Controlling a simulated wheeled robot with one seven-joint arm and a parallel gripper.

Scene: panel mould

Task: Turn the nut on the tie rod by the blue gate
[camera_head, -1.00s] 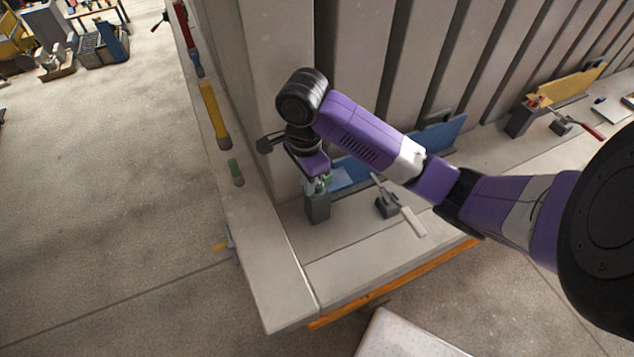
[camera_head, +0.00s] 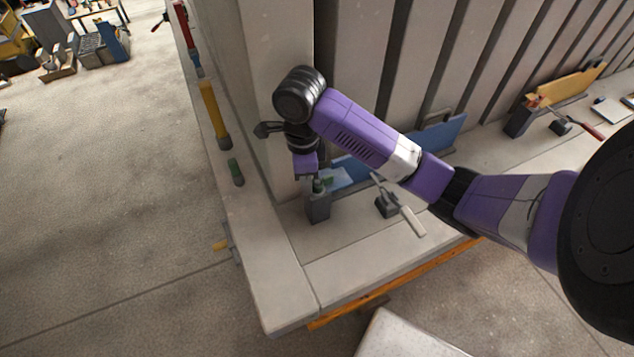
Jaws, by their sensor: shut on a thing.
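The blue gate (camera_head: 443,132) stands low along the foot of the ribbed grey wall, partly hidden behind my arm. The tie rod itself cannot be made out. My gripper (camera_head: 316,181) points down over the block, its fingers small and partly hidden by my wrist. It is shut on the green nut.
A clamp with a pale handle (camera_head: 411,221) lies just right of the block. A yellow gate (camera_head: 567,88) and a red-handled tool (camera_head: 590,131) are farther right. The front ledge is bare.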

